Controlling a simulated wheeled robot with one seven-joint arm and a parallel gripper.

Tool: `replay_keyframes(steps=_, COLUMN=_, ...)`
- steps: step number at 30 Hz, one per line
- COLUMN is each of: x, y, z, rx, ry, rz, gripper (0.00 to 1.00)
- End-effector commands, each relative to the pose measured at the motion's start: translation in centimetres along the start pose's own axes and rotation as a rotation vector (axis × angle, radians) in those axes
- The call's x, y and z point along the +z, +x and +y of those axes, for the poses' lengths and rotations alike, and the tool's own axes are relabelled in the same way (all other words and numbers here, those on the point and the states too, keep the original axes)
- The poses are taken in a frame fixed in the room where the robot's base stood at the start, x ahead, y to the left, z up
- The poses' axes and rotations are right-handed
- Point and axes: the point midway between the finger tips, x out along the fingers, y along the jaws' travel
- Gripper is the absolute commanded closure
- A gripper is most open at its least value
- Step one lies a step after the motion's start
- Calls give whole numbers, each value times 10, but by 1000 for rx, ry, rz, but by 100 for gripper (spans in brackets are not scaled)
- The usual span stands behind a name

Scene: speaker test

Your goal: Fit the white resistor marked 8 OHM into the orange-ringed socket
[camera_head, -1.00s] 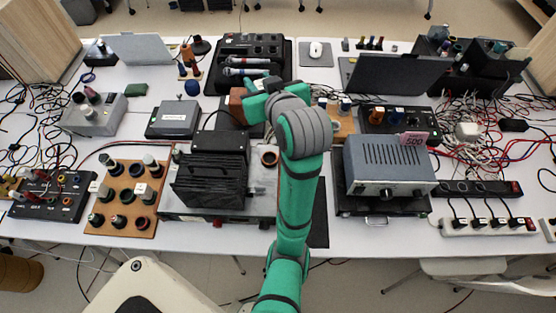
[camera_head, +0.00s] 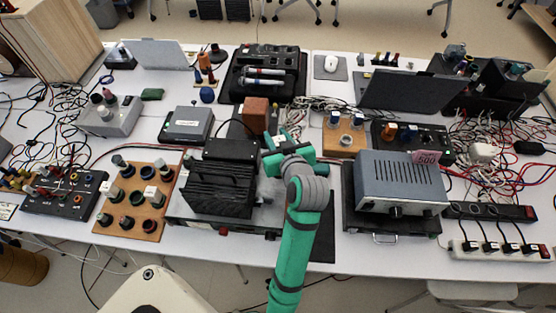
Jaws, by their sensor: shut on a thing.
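My gripper (camera_head: 272,154) hangs over the right side of the large grey unit (camera_head: 262,215), beside the black finned heat sink (camera_head: 220,190). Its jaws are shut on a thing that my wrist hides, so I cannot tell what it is. A small cup with a reddish-orange rim, seen on that unit earlier, is now hidden beneath my gripper and wrist. The brown board (camera_head: 164,204) at left holds several dark round sockets and cylinders, some with white parts. No 8 OHM marking is readable, and I cannot pick out the white resistor.
The grey-blue powered box (camera_head: 402,180) stands close to the right of my arm. A brown block (camera_head: 255,113) stands behind my gripper. A wooden stand (camera_head: 345,147) with several cylinders is to the right. Loose cables lie at both ends of the table.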

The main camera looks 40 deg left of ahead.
Motion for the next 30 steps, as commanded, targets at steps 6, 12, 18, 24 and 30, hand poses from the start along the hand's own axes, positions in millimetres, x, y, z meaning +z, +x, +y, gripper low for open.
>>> replay_keyframes(steps=6, x=31, y=13, z=-1, rx=-2, ry=2, rz=-2, gripper=96)
replay_keyframes(steps=12, x=42, y=18, z=-1, rx=-3, ry=1, rz=-1, gripper=96)
replay_keyframes(steps=18, x=66, y=27, z=-2, rx=-3, ry=1, rz=-2, gripper=96)
replay_keyframes(steps=24, x=70, y=30, z=-2, rx=-2, ry=-1, rz=1, gripper=96)
replay_keyframes(steps=30, x=71, y=30, z=-2, rx=-2, ry=-1, rz=0, gripper=65)
